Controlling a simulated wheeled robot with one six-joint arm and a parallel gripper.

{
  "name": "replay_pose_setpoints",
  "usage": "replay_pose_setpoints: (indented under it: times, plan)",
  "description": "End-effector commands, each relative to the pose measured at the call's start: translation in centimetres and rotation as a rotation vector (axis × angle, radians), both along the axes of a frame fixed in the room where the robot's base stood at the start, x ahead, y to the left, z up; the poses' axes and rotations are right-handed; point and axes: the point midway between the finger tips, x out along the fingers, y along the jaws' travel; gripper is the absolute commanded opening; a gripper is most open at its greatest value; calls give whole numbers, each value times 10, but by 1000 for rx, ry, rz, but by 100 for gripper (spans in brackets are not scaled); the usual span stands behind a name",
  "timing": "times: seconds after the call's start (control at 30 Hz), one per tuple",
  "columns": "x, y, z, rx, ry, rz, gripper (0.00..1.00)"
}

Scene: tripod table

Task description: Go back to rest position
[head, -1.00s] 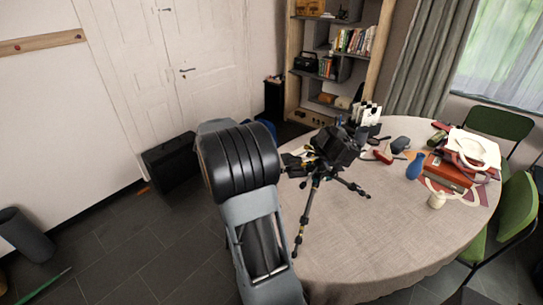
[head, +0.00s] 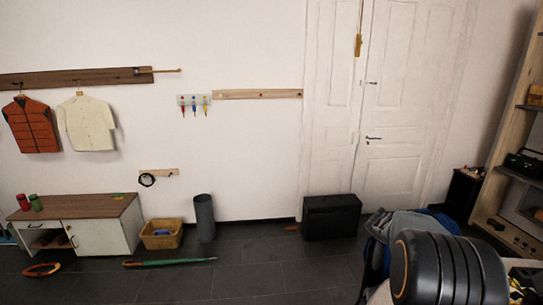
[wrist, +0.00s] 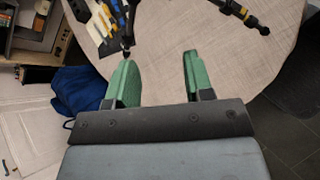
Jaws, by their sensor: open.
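My gripper (wrist: 158,80) shows in the wrist view with its two green fingers wide apart and nothing between them. It is over the near part of the round table (wrist: 220,45), which has a pale cloth. A black tripod leg (wrist: 237,12) lies across the table at the top of the wrist view. In the head view my arm fills the lower right, and my gripper does not show there.
A black case (head: 331,217) stands by the white door (head: 400,130). A low cabinet (head: 118,232), a basket (head: 161,234), a dark bin (head: 204,217) and a green umbrella (head: 168,261) are at left. A blue item (wrist: 78,92) is beside the table. Floor in the middle is clear.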

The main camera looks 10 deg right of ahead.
Motion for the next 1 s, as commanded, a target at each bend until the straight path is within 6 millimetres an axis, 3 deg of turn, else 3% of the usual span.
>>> replay_pose_setpoints:
  times: [0.03,0.1,0.2,0.4,0.5,0.7,1.0]
  plan:
    - [-7,14,-15,44,-86,-62,48]
    - [-13,46,-26,109,-243,-157,48]
    - [-21,105,-32,217,-480,-306,48]
    - [-39,214,-25,450,-834,-549,48]
    - [-51,254,-17,558,-932,-608,48]
    - [-70,296,-1,693,-1011,-572,48]
    - [-74,309,14,740,-1046,-494,47]
